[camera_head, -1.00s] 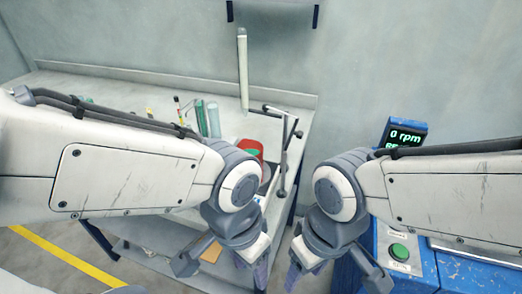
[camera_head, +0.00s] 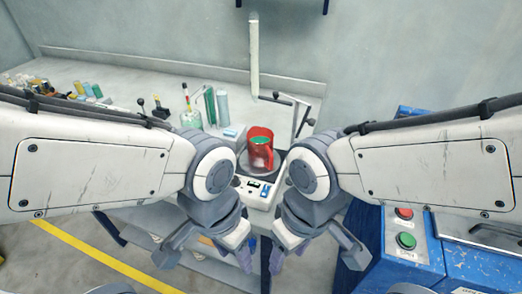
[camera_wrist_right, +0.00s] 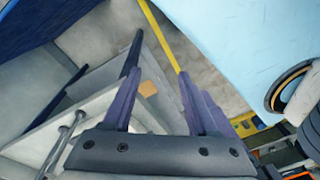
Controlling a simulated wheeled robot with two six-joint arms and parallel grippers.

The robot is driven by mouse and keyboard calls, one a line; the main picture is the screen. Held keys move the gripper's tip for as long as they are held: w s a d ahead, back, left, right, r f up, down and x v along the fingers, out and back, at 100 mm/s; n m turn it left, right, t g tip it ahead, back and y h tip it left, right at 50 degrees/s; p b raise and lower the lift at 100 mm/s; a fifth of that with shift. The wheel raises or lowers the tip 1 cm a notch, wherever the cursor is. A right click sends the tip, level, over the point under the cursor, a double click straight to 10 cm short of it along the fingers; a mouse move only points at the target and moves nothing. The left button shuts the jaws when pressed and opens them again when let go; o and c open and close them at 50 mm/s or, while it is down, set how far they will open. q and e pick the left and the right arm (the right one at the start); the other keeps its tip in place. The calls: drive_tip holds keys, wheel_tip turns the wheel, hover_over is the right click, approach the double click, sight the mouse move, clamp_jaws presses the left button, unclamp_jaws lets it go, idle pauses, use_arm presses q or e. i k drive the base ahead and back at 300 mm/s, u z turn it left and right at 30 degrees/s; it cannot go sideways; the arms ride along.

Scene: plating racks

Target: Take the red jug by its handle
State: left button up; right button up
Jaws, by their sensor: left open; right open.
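The red jug (camera_head: 260,147) stands upright on the round grey plate of a white benchtop device (camera_head: 257,192), in the gap between my two arms. Green shows inside its open top. Its handle is at its right front side. My left gripper (camera_head: 245,258) hangs low in front of the bench, nearer to me than the jug. My right gripper (camera_head: 277,261) hangs just to its right, also apart from the jug. In the right wrist view my right gripper (camera_wrist_right: 162,90) is open, with nothing between its fingers. The jug does not show there.
A stand with rods (camera_head: 301,115) rises right behind the jug. Glass cylinders (camera_head: 222,108) and a flask (camera_head: 190,118) stand left of it. Small bottles (camera_head: 85,88) crowd the far left. A blue cabinet with buttons (camera_head: 405,240) stands at the right.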

sight(260, 139)
drive_tip(key=z, duration=1.8)
drive_tip(key=k, duration=0.95)
drive_tip(key=u, duration=1.7)
drive_tip(key=i, duration=0.5)
